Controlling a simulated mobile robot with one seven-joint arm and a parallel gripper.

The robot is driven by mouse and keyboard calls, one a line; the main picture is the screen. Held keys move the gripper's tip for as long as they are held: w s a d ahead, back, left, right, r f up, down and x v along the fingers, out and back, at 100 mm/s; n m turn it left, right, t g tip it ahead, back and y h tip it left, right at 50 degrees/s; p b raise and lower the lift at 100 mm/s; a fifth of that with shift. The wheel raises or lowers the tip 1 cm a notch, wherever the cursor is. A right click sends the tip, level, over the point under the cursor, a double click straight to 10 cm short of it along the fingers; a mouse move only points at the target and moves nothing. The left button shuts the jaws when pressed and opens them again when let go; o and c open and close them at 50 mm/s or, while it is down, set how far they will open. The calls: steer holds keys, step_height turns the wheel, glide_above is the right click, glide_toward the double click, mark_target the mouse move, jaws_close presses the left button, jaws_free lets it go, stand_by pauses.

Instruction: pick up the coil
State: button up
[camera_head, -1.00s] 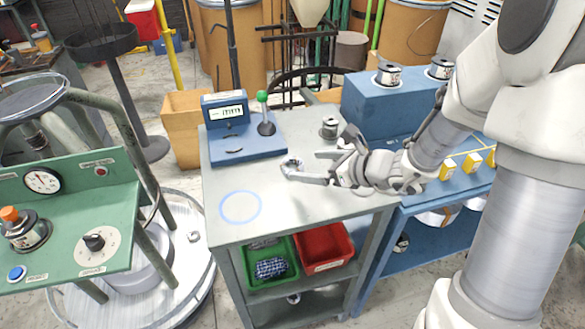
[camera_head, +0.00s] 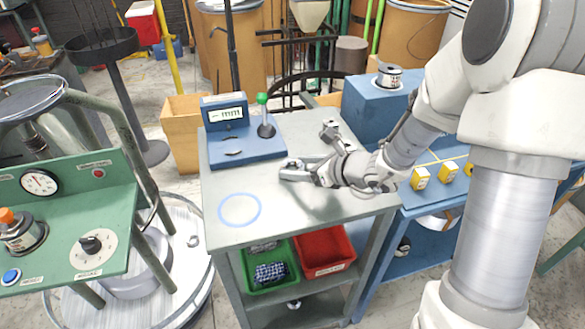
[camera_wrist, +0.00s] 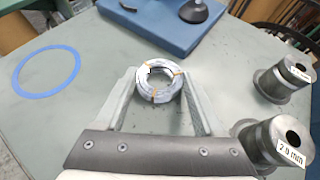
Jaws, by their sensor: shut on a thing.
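The coil (camera_wrist: 160,95) is a small ring of silvery wire with a few orange-brown ties, seen in the wrist view. It sits between the fingertips of my gripper (camera_wrist: 160,80), with one finger on each side. In the head view my gripper (camera_head: 290,169) is low over the grey table (camera_head: 215,180), to the right of the blue circle (camera_head: 239,209). There the fingers mostly hide the coil. My gripper is shut on the coil. I cannot tell whether the coil still touches the table.
Two metal cylinders (camera_wrist: 284,78) (camera_wrist: 272,145) with millimetre labels stand close to the right finger. A blue gauge stand (camera_head: 240,135) with a green-knobbed lever is at the table's back. Green (camera_head: 247,276) and red (camera_head: 350,250) bins are below. The blue circle's area is clear.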

steer(key=c, duration=0.6)
steer(key=shift+r, duration=0.15)
